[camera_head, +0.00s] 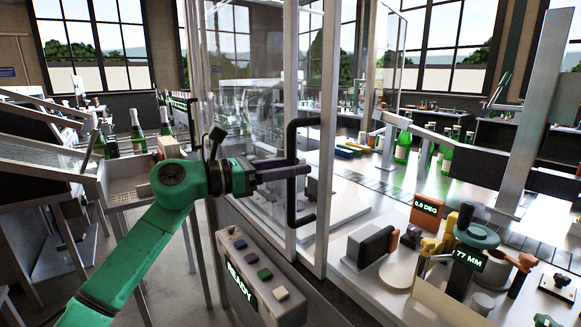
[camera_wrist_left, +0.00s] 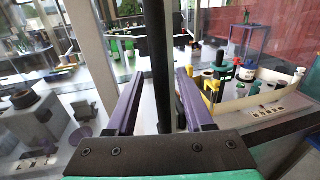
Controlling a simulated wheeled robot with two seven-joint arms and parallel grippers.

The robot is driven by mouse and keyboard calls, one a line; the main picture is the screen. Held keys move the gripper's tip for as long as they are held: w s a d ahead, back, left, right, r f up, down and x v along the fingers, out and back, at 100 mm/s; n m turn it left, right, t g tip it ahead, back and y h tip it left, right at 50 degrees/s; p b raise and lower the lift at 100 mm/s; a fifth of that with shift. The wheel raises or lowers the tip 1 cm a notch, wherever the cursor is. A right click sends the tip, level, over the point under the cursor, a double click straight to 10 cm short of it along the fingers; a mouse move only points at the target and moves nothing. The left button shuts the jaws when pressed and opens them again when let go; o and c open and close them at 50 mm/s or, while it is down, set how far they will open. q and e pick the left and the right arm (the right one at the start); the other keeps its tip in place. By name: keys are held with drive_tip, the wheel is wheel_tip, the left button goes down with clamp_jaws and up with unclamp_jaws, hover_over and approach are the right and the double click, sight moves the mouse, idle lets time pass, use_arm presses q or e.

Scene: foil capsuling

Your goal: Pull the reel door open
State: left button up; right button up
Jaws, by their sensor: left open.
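The door (camera_head: 250,90) is a clear panel in a grey frame on the machine's near side. It looks shut, but I cannot be sure. A black upright bar handle (camera_head: 291,208) is fixed to its frame. My left gripper (camera_head: 298,171), with purple fingers, reaches the handle at mid height. In the left wrist view the dark bar (camera_wrist_left: 160,50) stands between the two parted fingers of the left gripper (camera_wrist_left: 157,88), with gaps at its sides. The reel cannot be made out. My right gripper is not in view.
A control box (camera_head: 262,277) with coloured buttons and a "READY" display sits below the door. On the right, the white worktop (camera_head: 370,215) carries gauges and small tools, with green bottles (camera_head: 402,148) behind.

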use_arm(q)
drive_tip(key=b+v, duration=0.5)
drive_tip(key=v, duration=0.9)
drive_tip(key=shift+a, duration=0.2)
